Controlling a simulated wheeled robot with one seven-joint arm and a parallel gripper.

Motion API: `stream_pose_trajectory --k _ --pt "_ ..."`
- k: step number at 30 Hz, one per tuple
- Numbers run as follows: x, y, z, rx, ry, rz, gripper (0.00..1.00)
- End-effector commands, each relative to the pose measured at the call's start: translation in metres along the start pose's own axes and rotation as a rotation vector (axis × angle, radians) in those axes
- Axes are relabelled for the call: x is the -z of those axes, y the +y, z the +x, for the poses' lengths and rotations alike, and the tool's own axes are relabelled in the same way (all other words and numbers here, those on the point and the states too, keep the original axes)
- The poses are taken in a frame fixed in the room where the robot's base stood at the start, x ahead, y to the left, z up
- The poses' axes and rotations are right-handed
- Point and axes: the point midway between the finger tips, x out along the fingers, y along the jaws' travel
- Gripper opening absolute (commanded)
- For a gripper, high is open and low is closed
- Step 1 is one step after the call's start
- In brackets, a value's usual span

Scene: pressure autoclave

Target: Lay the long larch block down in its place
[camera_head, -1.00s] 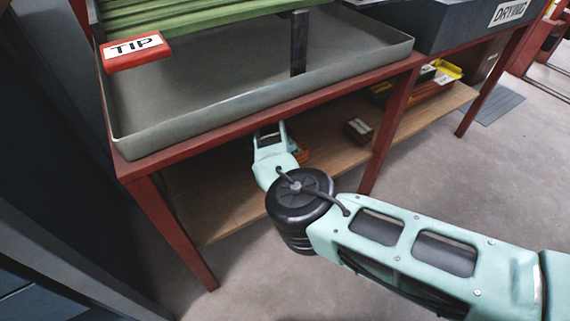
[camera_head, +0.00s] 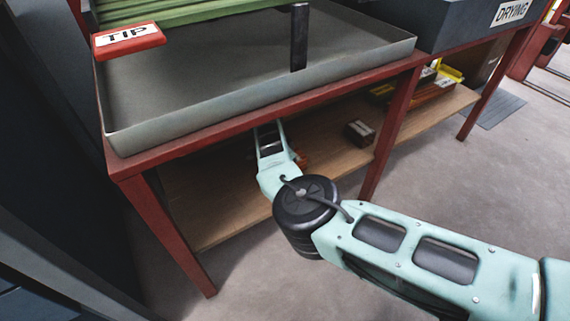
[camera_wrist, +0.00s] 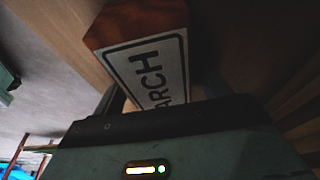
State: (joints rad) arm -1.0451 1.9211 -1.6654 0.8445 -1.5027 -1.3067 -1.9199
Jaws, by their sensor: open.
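The lower part of the block is hidden behind the gripper body. In the head view my arm reaches under the table to the lower wooden shelf (camera_head: 225,205), and the table hides the gripper's end.
A small dark block (camera_head: 360,132) lies on the shelf to the right. A red table leg (camera_head: 388,135) stands close to my arm. Yellow and red items (camera_head: 435,85) lie farther right.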

Motion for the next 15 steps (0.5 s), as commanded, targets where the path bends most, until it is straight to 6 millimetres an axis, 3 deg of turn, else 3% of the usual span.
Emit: stream_pose_trajectory --k 5,10,15 --pt "0.001 0.000 -0.009 0.001 -0.001 -0.001 0.76" --pt "0.001 -0.001 -0.041 0.002 -0.003 0.001 0.76" --pt "-0.041 0.000 -0.048 0.000 -0.002 -0.006 0.76"
